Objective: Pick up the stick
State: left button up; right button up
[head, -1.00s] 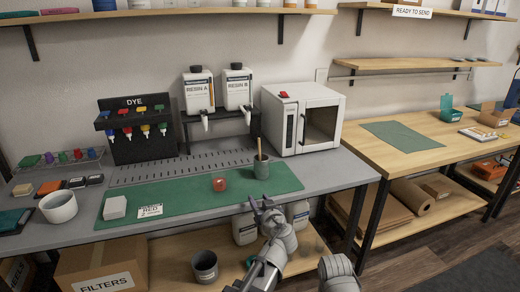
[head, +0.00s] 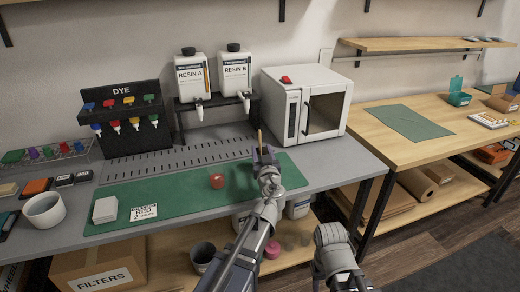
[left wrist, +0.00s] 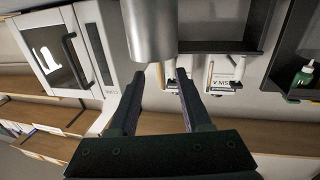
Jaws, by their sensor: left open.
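The wooden stick (head: 260,137) shows in the head view as a short thin upright piece just above my left gripper (head: 264,154). In the left wrist view, which is upside down, the stick (left wrist: 161,74) sticks out of the grey cup (left wrist: 150,32). There it appears between the fingers of my left gripper (left wrist: 157,88), which are open; I cannot tell whether either touches it. In the head view the gripper and wrist hide most of the cup. My right gripper is out of view; only part of that arm shows at the lower right.
A small red cup (head: 217,181) stands left of the gripper on the green mat (head: 180,194). The white oven (head: 305,105) stands close by on the right. Resin bottles (head: 192,78) hang on a rack behind. A white block (head: 105,210) and a RED card (head: 144,212) lie further left.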

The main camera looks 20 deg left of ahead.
aim_at(260, 143)
pick_arm(q)
jog(key=shift+x, duration=3)
jog(key=shift+f, duration=0.15)
grip_shut()
